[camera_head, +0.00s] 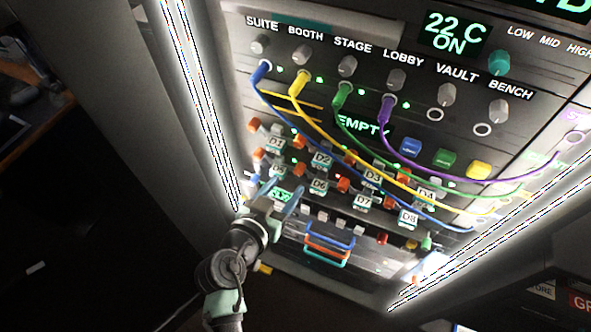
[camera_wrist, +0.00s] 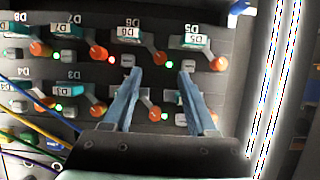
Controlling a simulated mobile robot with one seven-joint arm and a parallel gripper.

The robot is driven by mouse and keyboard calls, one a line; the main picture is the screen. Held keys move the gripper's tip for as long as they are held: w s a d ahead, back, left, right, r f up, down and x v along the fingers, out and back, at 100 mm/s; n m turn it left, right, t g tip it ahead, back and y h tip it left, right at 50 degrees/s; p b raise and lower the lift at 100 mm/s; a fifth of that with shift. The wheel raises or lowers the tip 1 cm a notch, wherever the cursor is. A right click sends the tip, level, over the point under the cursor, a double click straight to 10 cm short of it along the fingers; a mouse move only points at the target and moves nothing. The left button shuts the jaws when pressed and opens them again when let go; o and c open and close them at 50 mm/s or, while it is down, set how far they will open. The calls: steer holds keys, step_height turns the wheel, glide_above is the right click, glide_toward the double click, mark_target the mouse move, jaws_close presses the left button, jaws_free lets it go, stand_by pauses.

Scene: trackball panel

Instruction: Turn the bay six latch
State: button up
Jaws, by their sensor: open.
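The bay labelled D6 (camera_head: 319,185) is in the lower row of the panel. In the wrist view its label (camera_wrist: 128,33) appears upside down. An orange-ended latch (camera_wrist: 160,57) sits beside that label, and a grey square piece (camera_wrist: 128,60) is near it. My gripper (camera_wrist: 159,72) is open, with two blue fingers pointing at the panel. In the head view my gripper (camera_head: 284,190) covers part of the panel left of D6.
D5 (camera_wrist: 195,40) with its orange latch (camera_wrist: 220,63) is close on the right in the wrist view. D7 (camera_head: 361,202) is on the other side of D6. Coloured cables (camera_head: 395,163) hang across the panel. A bright light strip (camera_wrist: 276,90) borders it.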

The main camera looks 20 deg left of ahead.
mark_target(297, 172)
steer(key=shift+x, duration=3.1)
steer(key=shift+c, duration=0.3)
jaws_close()
